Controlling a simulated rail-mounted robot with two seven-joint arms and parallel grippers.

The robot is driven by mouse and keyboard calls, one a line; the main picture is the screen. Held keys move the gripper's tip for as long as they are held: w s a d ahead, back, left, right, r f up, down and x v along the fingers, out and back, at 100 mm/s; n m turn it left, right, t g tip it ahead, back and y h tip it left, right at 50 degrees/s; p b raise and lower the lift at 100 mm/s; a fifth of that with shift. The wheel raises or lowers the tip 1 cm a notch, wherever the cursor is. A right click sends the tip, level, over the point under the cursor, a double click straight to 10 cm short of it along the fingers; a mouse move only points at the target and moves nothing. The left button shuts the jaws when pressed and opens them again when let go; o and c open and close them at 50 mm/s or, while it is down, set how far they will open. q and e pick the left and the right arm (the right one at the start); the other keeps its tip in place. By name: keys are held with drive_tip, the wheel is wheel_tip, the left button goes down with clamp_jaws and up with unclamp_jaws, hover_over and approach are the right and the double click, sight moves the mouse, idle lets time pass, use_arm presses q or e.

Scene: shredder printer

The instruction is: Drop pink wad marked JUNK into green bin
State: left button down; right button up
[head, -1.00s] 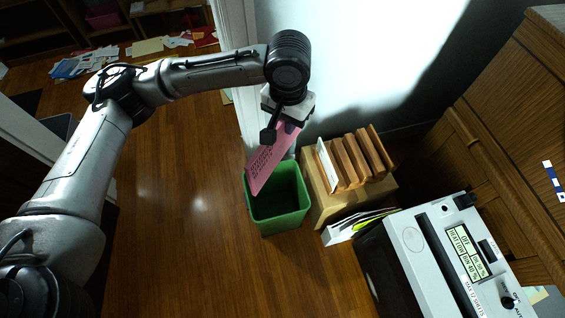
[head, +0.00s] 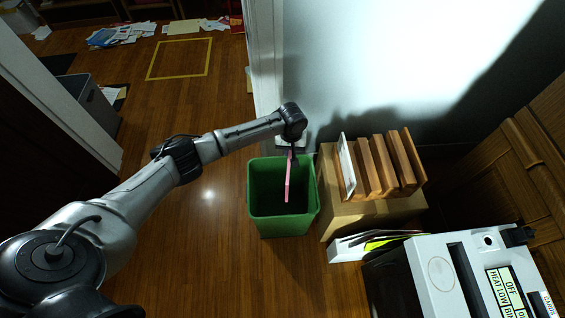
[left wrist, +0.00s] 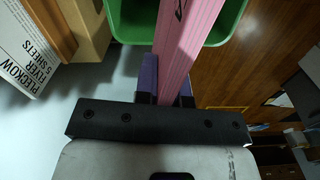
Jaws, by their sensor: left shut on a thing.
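The pink wad (head: 288,184) is a flat stack of pink sheets, seen nearly edge-on in the head view. My left gripper (head: 292,155) is shut on its upper end. The wad hangs down over the mouth of the green bin (head: 264,228). In the left wrist view the wad (left wrist: 186,38) runs up from between the fingers (left wrist: 166,92) towards the green bin (left wrist: 134,28). A dark mark shows on the wad, but I cannot read it. My right gripper is not in view.
A white shredder (head: 440,270) is at lower right. A white wall is behind the bin. Papers (head: 120,33) lie on the floor at upper left.

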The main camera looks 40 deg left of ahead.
use_arm(q)
wheel_tip(320, 180, down, 6)
drive_tip(key=s+a+b, duration=0.1)
drive_tip(key=a, duration=0.1)
drive_tip(key=shift+s+r+n, duration=0.2)
drive_tip(key=shift+r+n, duration=0.05)
drive_tip(key=shift+n, duration=0.05)
drive_tip(key=shift+a, duration=0.15)
